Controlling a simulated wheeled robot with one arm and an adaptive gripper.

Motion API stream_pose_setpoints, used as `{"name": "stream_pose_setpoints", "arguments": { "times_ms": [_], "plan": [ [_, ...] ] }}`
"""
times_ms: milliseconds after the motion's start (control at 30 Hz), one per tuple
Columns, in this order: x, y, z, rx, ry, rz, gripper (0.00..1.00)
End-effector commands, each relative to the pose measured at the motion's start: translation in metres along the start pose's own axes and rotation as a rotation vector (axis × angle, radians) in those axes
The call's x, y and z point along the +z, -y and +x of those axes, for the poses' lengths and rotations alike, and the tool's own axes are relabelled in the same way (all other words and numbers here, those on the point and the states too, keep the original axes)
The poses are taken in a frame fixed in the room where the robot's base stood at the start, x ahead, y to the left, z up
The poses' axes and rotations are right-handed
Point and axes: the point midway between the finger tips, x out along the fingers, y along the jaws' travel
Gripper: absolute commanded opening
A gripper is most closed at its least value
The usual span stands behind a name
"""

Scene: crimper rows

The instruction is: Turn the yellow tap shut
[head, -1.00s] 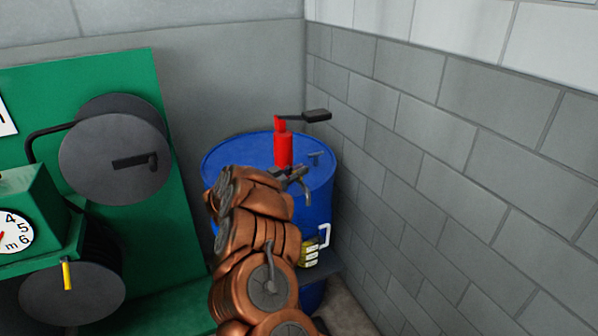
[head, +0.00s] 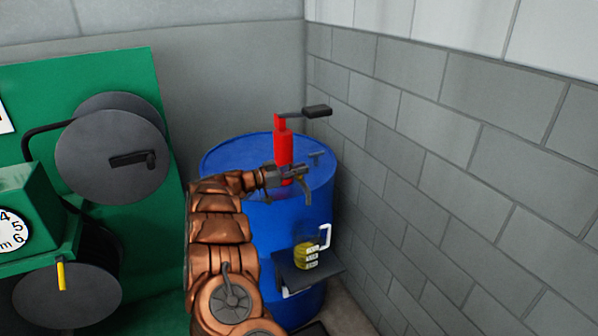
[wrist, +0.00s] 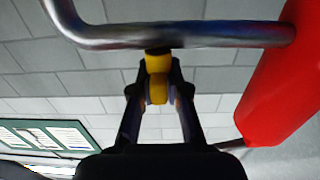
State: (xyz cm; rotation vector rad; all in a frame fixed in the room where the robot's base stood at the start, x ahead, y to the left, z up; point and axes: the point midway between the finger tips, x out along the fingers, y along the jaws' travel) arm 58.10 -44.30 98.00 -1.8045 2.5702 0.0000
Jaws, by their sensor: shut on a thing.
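The yellow tap (wrist: 157,66) sits on a bent metal spout (wrist: 190,36) in the wrist view. The spout runs to a red pump body (wrist: 279,80). My gripper (wrist: 158,90) has its two fingers on either side of the tap's yellow handle and is shut on it. In the head view, my gripper (head: 292,179) is at the spout in front of the red pump (head: 284,146). The pump stands on a blue drum (head: 232,150). The tap itself is too small or hidden to make out there.
A dark shelf (head: 288,274) on the drum's front carries a yellow padlock-like thing (head: 306,255) with a white loop. A black crank handle (head: 316,111) sticks out atop the pump. A grey block wall (head: 450,180) is close on the right; green machinery (head: 120,75) stands left.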

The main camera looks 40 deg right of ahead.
Motion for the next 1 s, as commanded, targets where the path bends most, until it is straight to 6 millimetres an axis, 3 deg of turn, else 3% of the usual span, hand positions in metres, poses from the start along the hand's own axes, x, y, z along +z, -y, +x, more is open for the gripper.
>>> {"name": "stream_pose_setpoints", "arguments": {
  "times_ms": [433, 467, 700, 1000],
  "plan": [
    [-0.0011, -0.0004, 0.0007, 0.007, -0.003, 0.000, 0.00],
    [-0.0011, -0.0004, 0.0008, 0.007, -0.003, 0.000, 0.15],
    [-0.0005, -0.0003, 0.0005, 0.006, -0.002, 0.000, 0.40],
    [-0.0002, 0.0000, -0.0008, 0.004, -0.001, -0.001, 0.40]
  ]
}}
